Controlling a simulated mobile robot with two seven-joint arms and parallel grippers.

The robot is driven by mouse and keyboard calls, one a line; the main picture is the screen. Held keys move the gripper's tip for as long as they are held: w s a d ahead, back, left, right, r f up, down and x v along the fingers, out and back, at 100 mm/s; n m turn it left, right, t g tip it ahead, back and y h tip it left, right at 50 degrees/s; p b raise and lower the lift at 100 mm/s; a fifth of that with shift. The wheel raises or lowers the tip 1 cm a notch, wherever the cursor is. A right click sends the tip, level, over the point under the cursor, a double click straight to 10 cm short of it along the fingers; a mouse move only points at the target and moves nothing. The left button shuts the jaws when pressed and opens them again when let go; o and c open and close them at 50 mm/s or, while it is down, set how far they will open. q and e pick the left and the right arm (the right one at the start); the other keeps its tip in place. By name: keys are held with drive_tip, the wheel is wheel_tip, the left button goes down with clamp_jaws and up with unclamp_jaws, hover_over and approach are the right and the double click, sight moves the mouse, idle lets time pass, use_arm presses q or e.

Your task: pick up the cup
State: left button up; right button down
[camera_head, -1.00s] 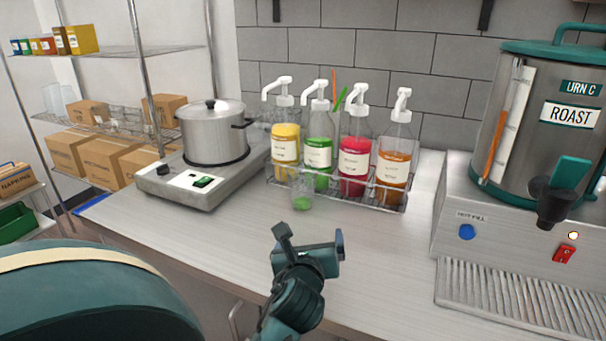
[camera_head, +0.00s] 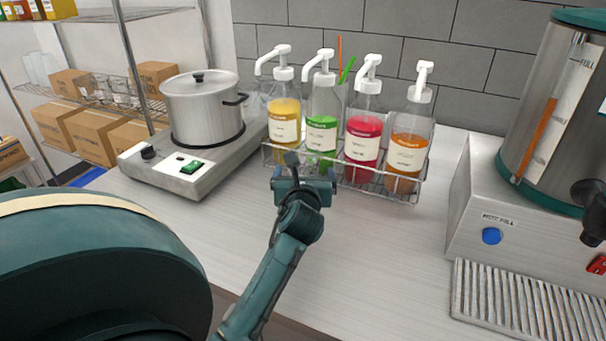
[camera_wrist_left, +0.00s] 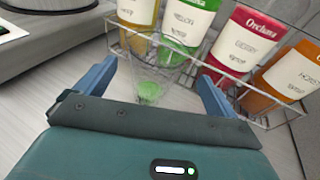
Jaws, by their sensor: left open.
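The cup (camera_wrist_left: 149,91) is small and clear, with green at its bottom. In the left wrist view it stands on the counter between the two fingers of my left gripper (camera_wrist_left: 155,76), close to the wire rack. The fingers are spread, one on each side of it, and I see no firm contact. In the head view my left gripper (camera_head: 309,170) is in front of the rack and hides the cup. My right gripper is in neither view.
A wire rack (camera_head: 398,196) holds several pump bottles just behind the gripper. A hot plate (camera_head: 160,183) with a steel pot (camera_head: 203,108) stands left. A large urn (camera_head: 560,110) on its base stands right. The counter's front middle (camera_head: 370,260) is clear.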

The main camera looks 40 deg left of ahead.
sight(303, 160)
use_arm(q)
drive_tip(key=shift+f+p+x, duration=0.2)
drive_tip(key=shift+p+x, duration=0.1)
drive_tip(key=shift+x, duration=2.85)
drive_tip(key=shift+s+a, duration=0.15)
drive_tip(key=shift+s, duration=0.1)
drive_tip(key=shift+c, duration=0.2)
drive_tip(key=c, duration=1)
wheel_tip(303, 160, up, 10)
